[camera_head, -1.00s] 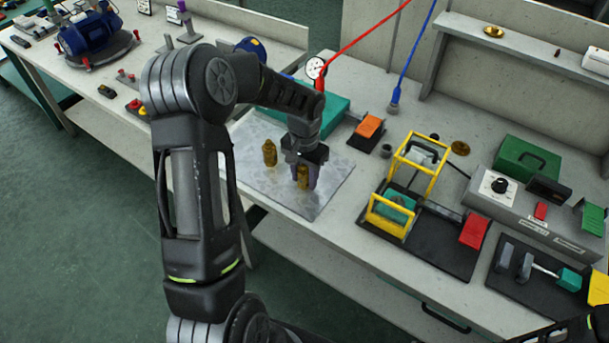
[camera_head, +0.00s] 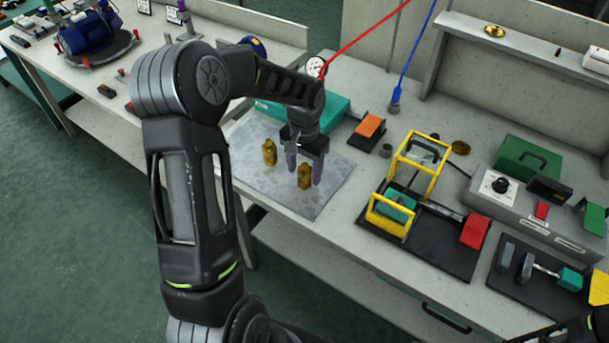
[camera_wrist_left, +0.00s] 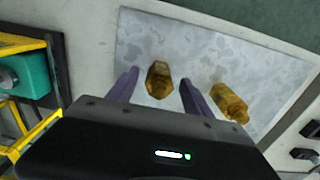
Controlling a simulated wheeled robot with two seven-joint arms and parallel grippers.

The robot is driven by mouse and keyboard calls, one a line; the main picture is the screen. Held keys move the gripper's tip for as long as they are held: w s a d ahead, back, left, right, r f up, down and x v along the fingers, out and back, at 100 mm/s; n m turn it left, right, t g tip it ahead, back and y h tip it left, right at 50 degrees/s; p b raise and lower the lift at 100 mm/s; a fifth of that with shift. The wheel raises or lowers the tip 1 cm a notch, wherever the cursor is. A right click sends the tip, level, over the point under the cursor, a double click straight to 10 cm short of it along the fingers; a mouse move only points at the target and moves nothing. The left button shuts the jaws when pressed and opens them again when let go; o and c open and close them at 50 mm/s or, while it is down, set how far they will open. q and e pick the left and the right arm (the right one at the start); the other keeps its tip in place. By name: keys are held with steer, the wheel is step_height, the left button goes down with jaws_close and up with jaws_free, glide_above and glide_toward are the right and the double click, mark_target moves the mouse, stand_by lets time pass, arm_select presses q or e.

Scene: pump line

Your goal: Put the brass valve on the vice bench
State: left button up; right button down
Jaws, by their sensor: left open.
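Two brass valves stand upright on a grey mottled plate (camera_head: 255,185) on the bench. One brass valve (camera_head: 304,175) is at my left gripper (camera_head: 305,169); the other brass valve (camera_head: 269,152) stands to its left. The left gripper is open, its purple fingers pointing down. In the left wrist view, the first valve (camera_wrist_left: 158,82) shows between the spread fingertips, with a gap on both sides. The second valve (camera_wrist_left: 229,103) is outside the fingers on the right there.
A teal case (camera_head: 335,108) lies behind the plate. An orange block (camera_head: 369,126) on a dark base and a yellow frame (camera_head: 420,165) stand to the right. Another bench (camera_head: 140,65) at the upper left carries a blue machine (camera_head: 92,32). The plate's front part is clear.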

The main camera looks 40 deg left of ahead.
arm_select(q)
step_height(320, 180, up, 9)
steer(key=shift+r+b, duration=0.2)
steer(key=shift+b, duration=0.2)
stand_by(0.4)
